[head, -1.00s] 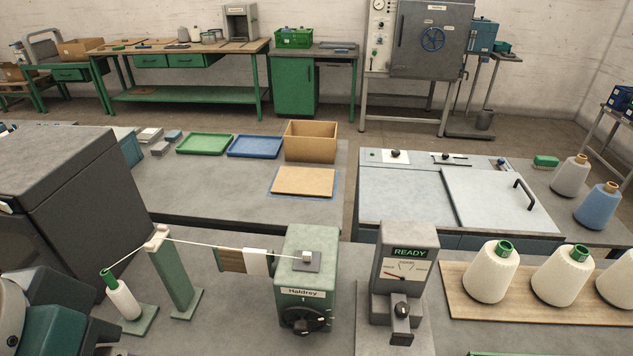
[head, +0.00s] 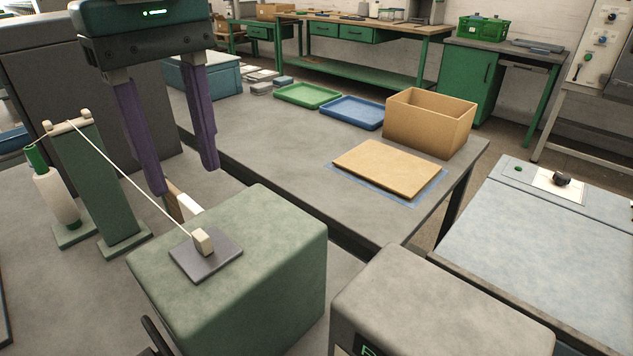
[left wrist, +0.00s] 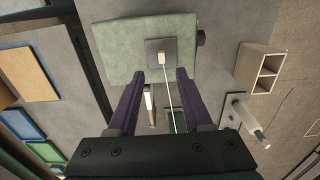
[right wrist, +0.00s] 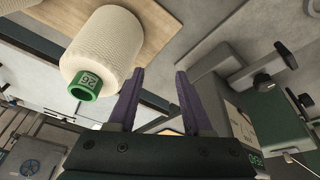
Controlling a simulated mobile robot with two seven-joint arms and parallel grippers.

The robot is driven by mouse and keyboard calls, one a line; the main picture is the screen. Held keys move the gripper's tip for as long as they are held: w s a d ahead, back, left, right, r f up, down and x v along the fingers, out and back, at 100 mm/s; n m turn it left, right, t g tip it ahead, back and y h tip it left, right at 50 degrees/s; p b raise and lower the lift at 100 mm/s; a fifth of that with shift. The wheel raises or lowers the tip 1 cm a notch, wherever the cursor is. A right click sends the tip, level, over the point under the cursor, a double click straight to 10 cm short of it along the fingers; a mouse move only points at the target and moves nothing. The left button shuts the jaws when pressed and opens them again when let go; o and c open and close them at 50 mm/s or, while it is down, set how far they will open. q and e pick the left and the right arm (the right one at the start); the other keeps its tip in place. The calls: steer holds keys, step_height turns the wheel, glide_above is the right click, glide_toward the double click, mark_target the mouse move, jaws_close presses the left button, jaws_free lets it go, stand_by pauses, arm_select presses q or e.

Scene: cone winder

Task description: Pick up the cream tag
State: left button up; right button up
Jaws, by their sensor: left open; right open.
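No piece is clearly recognisable as the cream tag. My left gripper (head: 183,178) is open and points down, above and behind the green machine box (head: 240,255). A brown and white board (head: 183,203) shows below its fingertips, partly hidden by the box; it also shows between the fingers in the left wrist view (left wrist: 149,98). A small cream block (head: 203,241) sits on a grey plate on the box, with a white thread running to it. My right gripper (right wrist: 160,72) is open and empty, close to a cream yarn cone (right wrist: 105,45) with a green tube end.
A green post (head: 98,185) carries the thread beside a white bobbin (head: 58,195), left of my left gripper. A grey machine (head: 440,305) stands right of the box. The table behind holds a cardboard box (head: 428,122), a green tray (head: 308,96) and a blue tray (head: 352,112).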

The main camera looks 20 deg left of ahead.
mark_target(199, 235)
arm_select(q)
steer(key=f, duration=0.2)
steer(key=shift+s+a+f, duration=0.2)
steer(key=shift+s+f, duration=0.05)
steer(key=shift+f, duration=0.1)
step_height(199, 235, down, 6)
steer(key=shift+w+r, duration=0.1)
steer(key=shift+w, duration=0.05)
steer(key=shift+c, duration=0.2)
jaws_close()
